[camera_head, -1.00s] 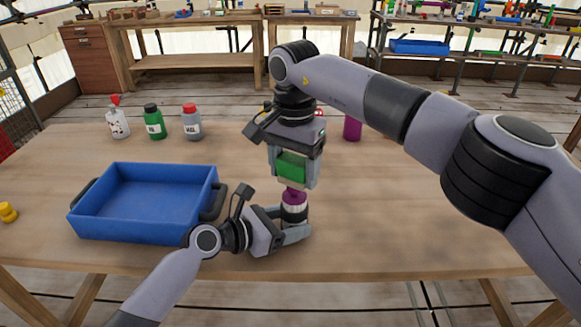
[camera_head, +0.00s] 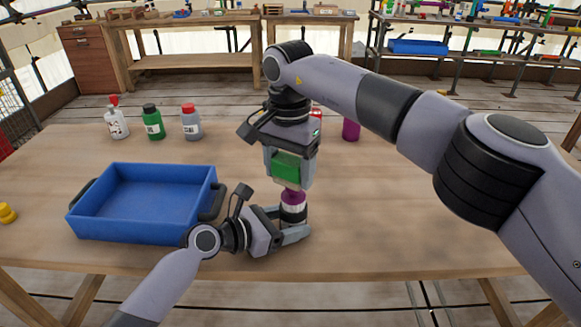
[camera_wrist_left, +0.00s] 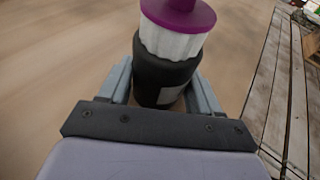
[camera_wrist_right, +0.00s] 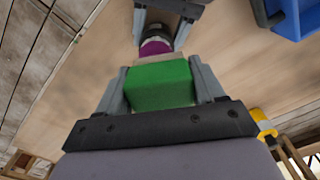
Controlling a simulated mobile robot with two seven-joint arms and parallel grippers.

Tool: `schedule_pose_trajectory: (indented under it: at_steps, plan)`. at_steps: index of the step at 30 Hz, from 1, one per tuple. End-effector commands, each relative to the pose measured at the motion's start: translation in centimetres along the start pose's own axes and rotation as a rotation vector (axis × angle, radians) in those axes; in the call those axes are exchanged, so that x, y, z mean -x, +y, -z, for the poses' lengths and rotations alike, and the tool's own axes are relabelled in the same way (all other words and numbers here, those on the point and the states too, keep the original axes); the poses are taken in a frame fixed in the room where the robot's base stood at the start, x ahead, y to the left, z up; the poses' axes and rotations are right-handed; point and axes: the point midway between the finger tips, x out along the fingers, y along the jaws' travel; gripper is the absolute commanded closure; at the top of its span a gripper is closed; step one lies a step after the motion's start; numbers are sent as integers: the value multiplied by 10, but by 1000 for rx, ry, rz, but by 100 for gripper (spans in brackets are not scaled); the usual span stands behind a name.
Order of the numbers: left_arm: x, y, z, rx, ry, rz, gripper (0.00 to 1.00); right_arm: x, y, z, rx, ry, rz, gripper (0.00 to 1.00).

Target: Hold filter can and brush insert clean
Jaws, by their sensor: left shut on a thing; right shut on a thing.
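The dark filter can (camera_wrist_left: 160,80) stands upright on the table, with my left gripper (camera_head: 296,232) shut around it from the side. A white pleated insert (camera_wrist_left: 172,42) with a purple top (camera_wrist_left: 180,12) rises from its mouth; the purple top also shows in the head view (camera_head: 293,196). My right gripper (camera_head: 291,180) points down from above, shut on the green brush block (camera_wrist_right: 160,85). A tan bristle strip (camera_wrist_right: 148,62) lies at the brush's lower end, close above the purple top. I cannot tell whether the bristles touch it.
A blue tray (camera_head: 140,233) stands left of the can. White, green (camera_head: 153,125) and grey (camera_head: 191,125) bottles stand at the back left. A purple object (camera_head: 351,130) is behind my right arm. A yellow object (camera_head: 6,213) lies at the left edge. The table's right side is clear.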

Motion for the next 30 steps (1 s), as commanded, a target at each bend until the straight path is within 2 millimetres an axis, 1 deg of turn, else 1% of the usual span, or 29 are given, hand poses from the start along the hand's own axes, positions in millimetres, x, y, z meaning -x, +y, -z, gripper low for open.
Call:
schedule_pose_trajectory:
  at_steps: [6,12,24,30]
  plan:
    - [0,0,0,1,-1,0,54,1,12,8,-2,0,-1,56]
    - [0,0,0,1,-1,0,54,1,16,10,-2,0,-1,56]
    - [0,0,0,1,0,-1,54,0,-1,0,-2,1,-1,56]
    - [0,0,0,1,0,-1,54,0,-2,-1,-2,1,0,56]
